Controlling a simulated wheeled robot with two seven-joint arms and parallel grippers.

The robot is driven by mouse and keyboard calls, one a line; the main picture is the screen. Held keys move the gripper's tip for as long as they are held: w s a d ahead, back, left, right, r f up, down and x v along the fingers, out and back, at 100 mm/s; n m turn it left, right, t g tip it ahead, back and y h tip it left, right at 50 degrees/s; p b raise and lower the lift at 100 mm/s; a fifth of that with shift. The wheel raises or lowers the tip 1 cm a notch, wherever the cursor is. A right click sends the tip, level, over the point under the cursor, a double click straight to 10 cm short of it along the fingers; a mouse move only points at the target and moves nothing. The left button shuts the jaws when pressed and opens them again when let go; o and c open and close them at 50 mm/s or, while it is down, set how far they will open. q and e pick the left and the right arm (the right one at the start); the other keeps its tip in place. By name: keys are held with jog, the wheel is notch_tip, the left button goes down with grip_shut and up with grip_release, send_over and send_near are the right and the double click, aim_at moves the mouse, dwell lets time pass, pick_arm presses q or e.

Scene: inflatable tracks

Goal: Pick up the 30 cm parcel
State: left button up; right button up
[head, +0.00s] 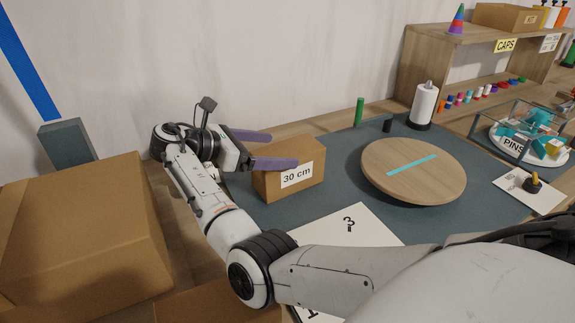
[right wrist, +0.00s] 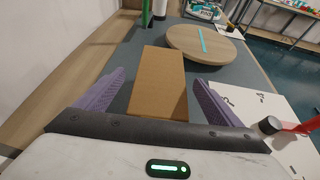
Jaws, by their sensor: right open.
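The 30 cm parcel (head: 306,163) is a small brown cardboard box with a white "30 cm" label, upright on the dark grey mat. My right gripper (head: 282,149) comes to it from the left in the head view, with its purple fingers open and level. The near finger crosses the top of the labelled face; the far finger shows behind the box. In the right wrist view the parcel (right wrist: 158,75) lies between the open fingers (right wrist: 158,78), with gaps on both sides. I cannot tell whether the fingers are above or beside it. My left gripper is not in view.
A large cardboard box (head: 85,235) stands at the left. A round wooden turntable (head: 414,172) with a teal strip is right of the parcel. A green cylinder (head: 359,111) and a paper roll (head: 424,105) stand behind. A white sheet (head: 365,230) lies in front.

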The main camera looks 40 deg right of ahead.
aim_at(284, 150)
jog(key=x, duration=0.5)
jog(key=shift+s+a+p, duration=0.1)
jog(key=shift+p, duration=0.25)
jog(key=shift+r, duration=0.1)
jog(key=c, duration=1.7)
